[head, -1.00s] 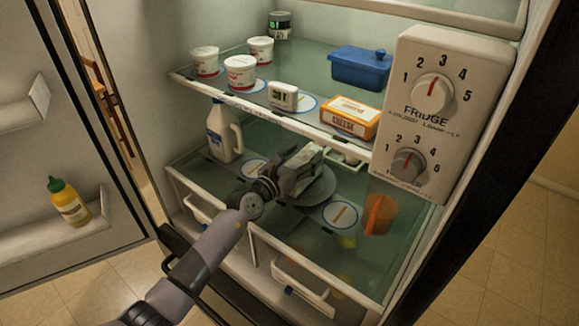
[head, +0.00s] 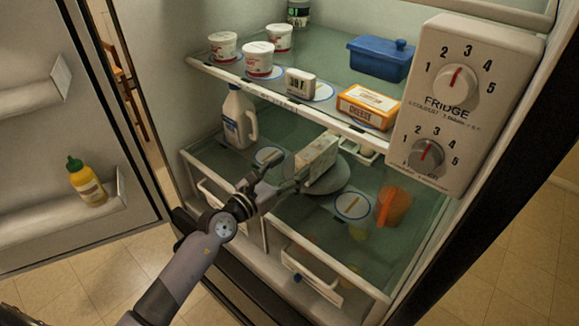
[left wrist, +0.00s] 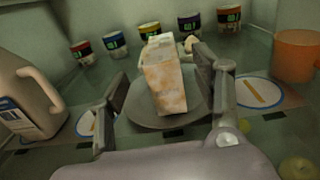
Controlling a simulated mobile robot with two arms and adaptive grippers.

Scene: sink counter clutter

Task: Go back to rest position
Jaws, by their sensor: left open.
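My left gripper (head: 284,171) is inside the fridge over the lower shelf. Its fingers are open and spread apart, with nothing gripped. A pale, orange-speckled carton (head: 317,160) stands on a round grey plate (head: 334,179), just beyond the fingers. The carton (left wrist: 165,77) stands between and ahead of the fingertips in the left wrist view, apart from them. My right gripper is in neither view.
A milk jug (head: 239,118) stands left and an orange cup (head: 392,205) right on the lower shelf. The upper shelf (head: 225,72) is above the gripper, holding tubs, a cheese box (head: 368,104) and a blue container (head: 380,60). The open door holds a mustard bottle (head: 86,182).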

